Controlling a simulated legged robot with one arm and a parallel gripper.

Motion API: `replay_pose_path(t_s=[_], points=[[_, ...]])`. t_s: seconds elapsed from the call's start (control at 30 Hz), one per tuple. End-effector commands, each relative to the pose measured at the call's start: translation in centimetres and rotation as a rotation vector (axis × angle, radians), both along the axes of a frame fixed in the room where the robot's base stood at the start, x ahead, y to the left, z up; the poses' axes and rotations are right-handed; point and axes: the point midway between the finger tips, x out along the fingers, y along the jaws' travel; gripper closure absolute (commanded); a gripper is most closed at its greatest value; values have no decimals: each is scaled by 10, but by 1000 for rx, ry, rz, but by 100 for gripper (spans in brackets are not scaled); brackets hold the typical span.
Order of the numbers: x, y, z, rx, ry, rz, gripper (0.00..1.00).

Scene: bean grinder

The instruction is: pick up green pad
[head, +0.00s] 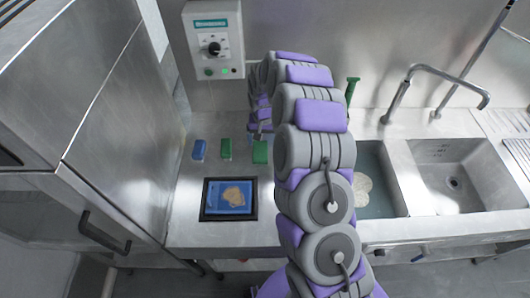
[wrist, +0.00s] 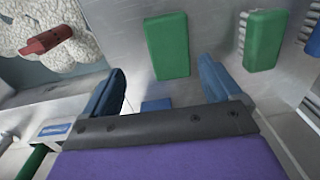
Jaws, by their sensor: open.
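The green pad (wrist: 167,46) is a plain flat green block lying on the steel counter in the wrist view. In the head view a green pad (head: 260,153) lies at the right end of a short row, beside my arm. My gripper (wrist: 161,68) is open, with its two blue fingers spread apart and nothing held. The pad shows beyond and between the fingertips, apart from them. A second green block with pale bristles (wrist: 265,40) lies to its right, like a brush; it also shows in the head view (head: 226,149). In the head view my arm hides most of the gripper.
A blue block (head: 199,149) lies left of the green ones. A black-framed tray (head: 207,215) with a blue inside and a tan item lies in front. Two sinks (head: 380,160) are at right, one holding water and a pale item. A control box (head: 213,40) hangs behind.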

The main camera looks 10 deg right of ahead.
Motion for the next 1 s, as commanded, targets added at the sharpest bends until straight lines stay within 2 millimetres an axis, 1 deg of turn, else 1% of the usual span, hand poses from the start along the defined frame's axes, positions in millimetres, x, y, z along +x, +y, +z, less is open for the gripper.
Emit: replay_pose_path(t_s=[0.07,0.17,0.27,0.4,0.5,0.57,0.77,0.9,1.0], points=[[0,5,-5,-5,1,4,8],[-1,5,-10,-6,1,3,8],[-1,0,-21,-1,3,3,8],[-1,-8,-44,7,5,1,8],[-1,-11,-55,10,2,2,8],[0,-11,-58,9,0,3,8],[0,-3,-57,1,0,2,8],[0,2,-57,-3,0,3,22],[0,0,-57,-2,0,3,31]])
